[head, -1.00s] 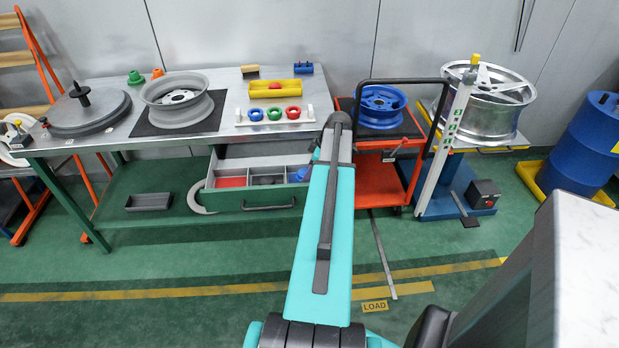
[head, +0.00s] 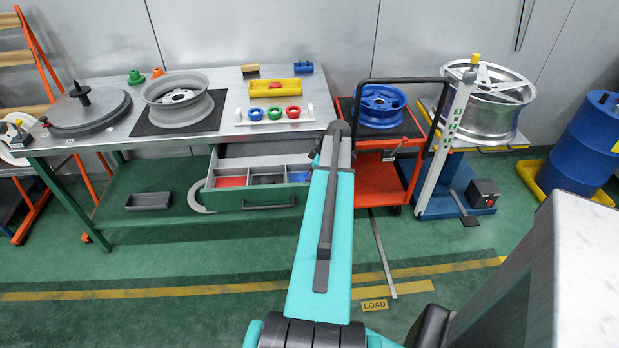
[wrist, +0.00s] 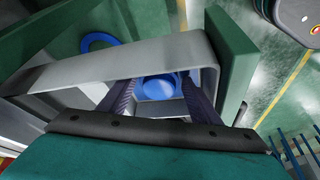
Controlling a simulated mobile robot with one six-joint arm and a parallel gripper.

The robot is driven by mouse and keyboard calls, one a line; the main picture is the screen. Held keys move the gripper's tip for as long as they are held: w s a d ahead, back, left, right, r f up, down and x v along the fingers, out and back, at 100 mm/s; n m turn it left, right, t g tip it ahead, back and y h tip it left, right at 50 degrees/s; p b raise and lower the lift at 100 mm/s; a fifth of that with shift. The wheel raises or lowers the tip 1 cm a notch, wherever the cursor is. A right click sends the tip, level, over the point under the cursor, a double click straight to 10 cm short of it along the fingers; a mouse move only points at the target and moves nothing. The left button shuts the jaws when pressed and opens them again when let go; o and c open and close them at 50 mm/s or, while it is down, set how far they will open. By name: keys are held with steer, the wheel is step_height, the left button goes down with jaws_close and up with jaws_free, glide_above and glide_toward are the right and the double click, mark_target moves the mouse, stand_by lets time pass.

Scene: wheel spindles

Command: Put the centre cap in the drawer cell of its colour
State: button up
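The blue centre cap (wrist: 158,88) shows between the fingertips of my gripper (wrist: 159,85) in the wrist view. The two dark fingers reach the cap's sides, so the gripper looks shut on it. The cap is low inside the open drawer (head: 255,200), framed by grey cell walls. In the head view the drawer shows a red cell (head: 231,181), a dark grey middle cell (head: 267,179) and a blue cell (head: 298,176) at the right. My arm hides the gripper and the cap there. Whether the cap touches the cell floor cannot be told.
The green drawer front (wrist: 232,60) and a grey wall (wrist: 75,73) are close around the fingers. A rack (head: 245,122) with blue, green and red rings stands on the bench above. An orange trolley (head: 377,178) stands right of the drawer.

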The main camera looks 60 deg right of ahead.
steer(key=shift+r, duration=0.15)
steer(key=b+v, duration=0.1)
steer(key=v, duration=1.1)
steer(key=shift+b, duration=0.4)
stand_by(0.5)
